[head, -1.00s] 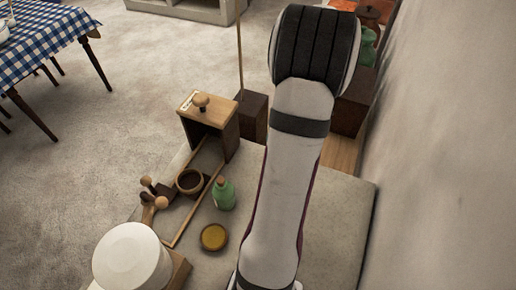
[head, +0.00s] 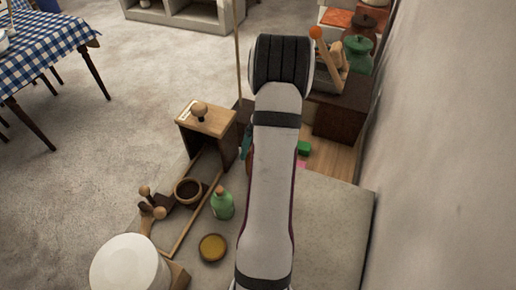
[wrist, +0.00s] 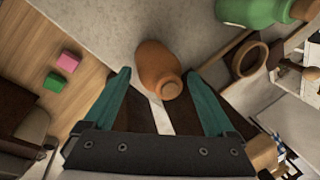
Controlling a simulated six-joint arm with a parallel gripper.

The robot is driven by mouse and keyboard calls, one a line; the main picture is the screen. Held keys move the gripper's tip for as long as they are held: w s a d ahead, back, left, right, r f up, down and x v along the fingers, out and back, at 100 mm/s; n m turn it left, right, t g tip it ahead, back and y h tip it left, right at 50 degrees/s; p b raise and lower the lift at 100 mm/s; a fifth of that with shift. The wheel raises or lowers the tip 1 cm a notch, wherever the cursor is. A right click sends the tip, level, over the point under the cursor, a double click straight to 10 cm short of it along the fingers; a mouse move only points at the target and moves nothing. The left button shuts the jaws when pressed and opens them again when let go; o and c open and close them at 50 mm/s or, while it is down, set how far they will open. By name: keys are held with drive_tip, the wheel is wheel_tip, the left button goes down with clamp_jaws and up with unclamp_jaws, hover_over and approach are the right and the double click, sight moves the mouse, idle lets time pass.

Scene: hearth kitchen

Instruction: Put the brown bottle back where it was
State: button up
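The brown bottle (wrist: 155,58) shows in the wrist view between and just beyond the tips of my gripper (wrist: 157,76). Its rounded body is orange-brown, and its short neck and stopper point toward the camera. A gap shows beside the bottle on both sides, so the teal fingers are spread and do not appear to press on it. I cannot tell whether it stands fully upright. In the head view my arm hides most of the gripper and bottle; a teal finger shows at the arm's left edge.
A green bottle (head: 222,205), a yellow-topped round dish (head: 212,247) and a brown ring-shaped bowl (head: 188,190) stand left of my arm. A wooden box with a knob (head: 208,122) is behind them. A wall (head: 440,150) rises on the right. The grey slab (head: 330,235) is bare right of my arm.

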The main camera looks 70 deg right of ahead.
drive_tip(key=shift+o, duration=0.2)
drive_tip(key=v, duration=1.2)
drive_tip(key=w+a+r+n+g, duration=0.1)
drive_tip(key=w+a+r, duration=0.3)
drive_tip(key=a, duration=0.5)
drive_tip(key=w+a+r+n, duration=0.1)
drive_tip(key=w+a, duration=0.5)
drive_tip(key=a, duration=0.2)
drive_tip(key=s+a, duration=0.3)
drive_tip(key=a, duration=1.6)
drive_tip(key=s+a+f+n+g, duration=0.1)
drive_tip(key=s+a+f, duration=0.1)
drive_tip(key=s+a, duration=0.5)
drive_tip(key=shift+s, duration=0.5)
drive_tip(key=shift+a, duration=0.15)
